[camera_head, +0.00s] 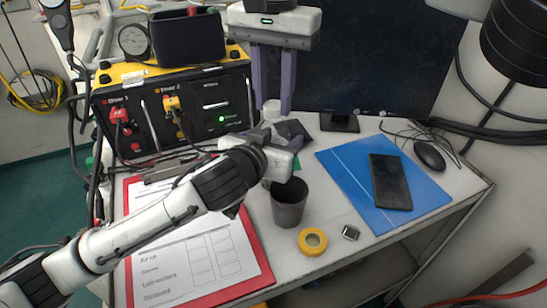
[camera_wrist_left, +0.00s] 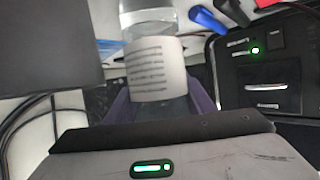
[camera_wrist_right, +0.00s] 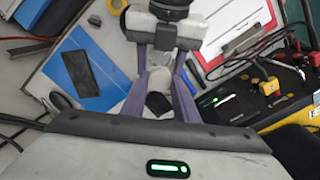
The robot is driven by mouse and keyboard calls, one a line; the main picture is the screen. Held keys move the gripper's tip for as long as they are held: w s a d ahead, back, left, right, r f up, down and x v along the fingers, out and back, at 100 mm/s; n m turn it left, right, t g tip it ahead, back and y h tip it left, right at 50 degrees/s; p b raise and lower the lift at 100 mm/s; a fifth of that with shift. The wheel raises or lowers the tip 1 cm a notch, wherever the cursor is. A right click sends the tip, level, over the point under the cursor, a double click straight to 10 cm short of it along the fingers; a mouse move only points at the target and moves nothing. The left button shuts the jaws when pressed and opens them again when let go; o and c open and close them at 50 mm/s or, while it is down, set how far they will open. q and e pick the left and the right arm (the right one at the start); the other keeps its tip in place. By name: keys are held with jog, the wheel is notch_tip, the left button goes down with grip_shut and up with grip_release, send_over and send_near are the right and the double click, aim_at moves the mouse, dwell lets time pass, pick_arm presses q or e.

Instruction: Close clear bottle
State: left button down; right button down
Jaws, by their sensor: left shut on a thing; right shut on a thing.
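The clear bottle (camera_wrist_left: 147,22), with a white printed label (camera_wrist_left: 155,70), shows in the left wrist view between the purple fingers of my left gripper (camera_wrist_left: 160,105). In the head view my left gripper (camera_head: 282,138) is shut on the bottle's body and hides most of it. My right gripper (camera_head: 273,108) comes down from above, its two purple fingers shut on a white cap-like piece (camera_head: 272,105) at the bottle's top. In the right wrist view this white piece (camera_wrist_right: 158,80) lies between the fingers. I cannot tell whether the cap is seated on the neck.
A dark cup (camera_head: 289,205), a yellow tape roll (camera_head: 312,241) and a small metal piece (camera_head: 350,232) stand in front. A blue folder (camera_head: 345,170) with a black phone (camera_head: 391,182) lies right. The air panel (camera_head: 190,110) stands behind left, a red clipboard (camera_head: 262,262) before it.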

jog(key=m, duration=0.6)
jog(key=shift+m, duration=0.3)
jog(key=m, duration=1.4)
jog(key=shift+m, duration=0.3)
jog(key=m, duration=1)
jog(key=shift+f+m, duration=0.1)
jog(key=shift+m, duration=0.3)
jog(key=m, duration=1)
jog(key=c, duration=1.3)
grip_release()
